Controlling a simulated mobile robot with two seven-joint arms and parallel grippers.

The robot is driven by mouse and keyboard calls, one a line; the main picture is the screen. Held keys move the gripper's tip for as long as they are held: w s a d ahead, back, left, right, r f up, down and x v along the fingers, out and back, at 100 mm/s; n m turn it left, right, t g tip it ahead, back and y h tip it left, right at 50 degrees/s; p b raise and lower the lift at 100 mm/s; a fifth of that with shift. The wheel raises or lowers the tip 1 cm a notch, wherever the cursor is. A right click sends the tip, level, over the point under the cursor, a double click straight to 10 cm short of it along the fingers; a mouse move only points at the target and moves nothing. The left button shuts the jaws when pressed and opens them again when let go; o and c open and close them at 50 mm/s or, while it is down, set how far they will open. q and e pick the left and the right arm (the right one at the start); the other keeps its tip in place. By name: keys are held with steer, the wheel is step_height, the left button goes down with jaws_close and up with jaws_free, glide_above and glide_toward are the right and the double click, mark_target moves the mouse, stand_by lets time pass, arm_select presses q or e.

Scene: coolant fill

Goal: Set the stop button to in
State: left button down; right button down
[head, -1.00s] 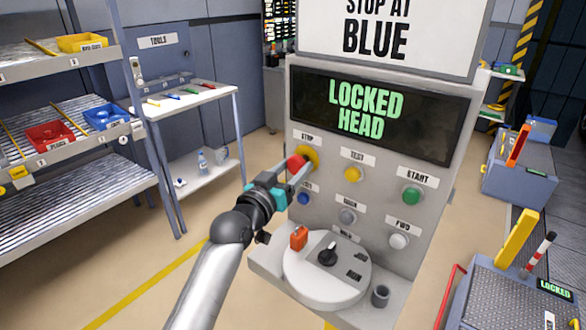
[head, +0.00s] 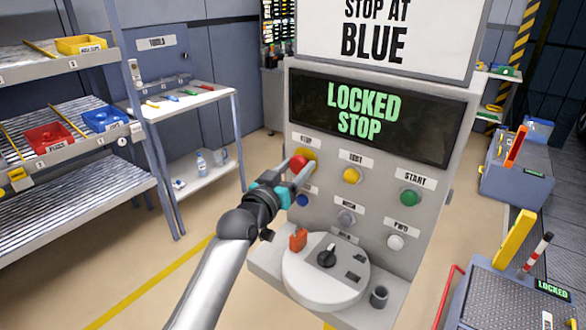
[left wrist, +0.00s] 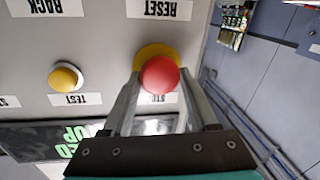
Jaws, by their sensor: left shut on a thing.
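The stop button is a red mushroom head (head: 298,162) on a yellow ring (head: 310,155), at the upper left of the grey control panel (head: 325,190). My left gripper (head: 303,174) is at this button, its fingers on either side of the red head and shut on it. In the left wrist view the red head (left wrist: 159,75) sits between the two fingertips, in front of the yellow ring (left wrist: 150,53). I cannot tell from the frames how far in the head is. The display (head: 375,115) reads "LOCKED STOP". My right gripper is not in view.
A yellow button (head: 351,175), a green start button (head: 410,197), a blue button (head: 302,200) and pale buttons share the panel. Below is a round plate (head: 320,280) with a black knob (head: 327,256) and an orange part (head: 298,239). Shelves (head: 70,110) stand at left.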

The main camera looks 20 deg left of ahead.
arm_select(q)
steer(key=shift+d+r, duration=0.1)
steer(key=shift+c, duration=0.8)
jaws_free()
steer(key=shift+w, duration=0.15)
steer(key=s+a, duration=0.3)
steer(key=s, duration=1.2)
steer(key=shift+d, duration=0.1)
